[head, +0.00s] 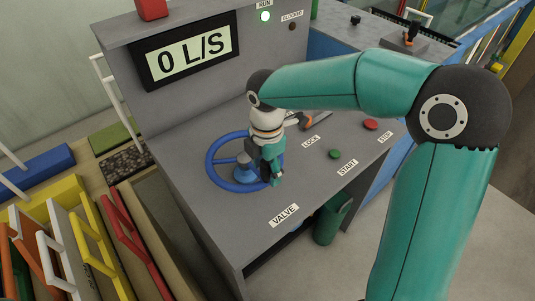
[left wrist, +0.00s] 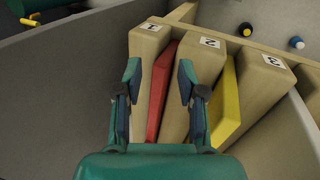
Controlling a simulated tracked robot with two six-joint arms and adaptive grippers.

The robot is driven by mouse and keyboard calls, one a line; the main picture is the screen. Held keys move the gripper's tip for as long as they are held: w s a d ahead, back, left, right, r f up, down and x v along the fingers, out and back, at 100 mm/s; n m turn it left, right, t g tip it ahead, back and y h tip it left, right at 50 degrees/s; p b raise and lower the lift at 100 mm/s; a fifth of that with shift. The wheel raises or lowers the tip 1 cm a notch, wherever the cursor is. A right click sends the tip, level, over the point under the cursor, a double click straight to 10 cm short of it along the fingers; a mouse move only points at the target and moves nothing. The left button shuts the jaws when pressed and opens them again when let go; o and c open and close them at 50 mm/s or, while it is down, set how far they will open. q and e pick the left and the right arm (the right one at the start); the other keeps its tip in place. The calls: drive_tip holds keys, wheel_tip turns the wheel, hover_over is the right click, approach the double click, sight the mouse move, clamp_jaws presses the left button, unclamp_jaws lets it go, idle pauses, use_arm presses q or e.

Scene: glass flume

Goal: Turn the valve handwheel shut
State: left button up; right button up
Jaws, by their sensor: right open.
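The blue valve handwheel (head: 212,172) lies on the sloping grey console above the VALVE label (head: 284,215). My right gripper (head: 274,180) points down at the wheel's right side, its jaws open. It overlaps the rim there, and I cannot tell whether it touches. Part of the wheel is hidden behind the gripper. The display (head: 191,56) reads 0 L/S. In the left wrist view my left gripper (left wrist: 161,95) is open and empty, above numbered wooden blocks (left wrist: 148,45). The left arm does not show in the head view.
The RUN lamp (head: 264,16) is lit green. Red (head: 134,240) and yellow (head: 98,247) handles stand at lower left.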

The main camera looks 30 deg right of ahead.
wheel_tip(320, 180, up, 12)
drive_tip(key=shift+f, duration=0.2)
drive_tip(key=shift+s, duration=0.1)
idle(0.6)
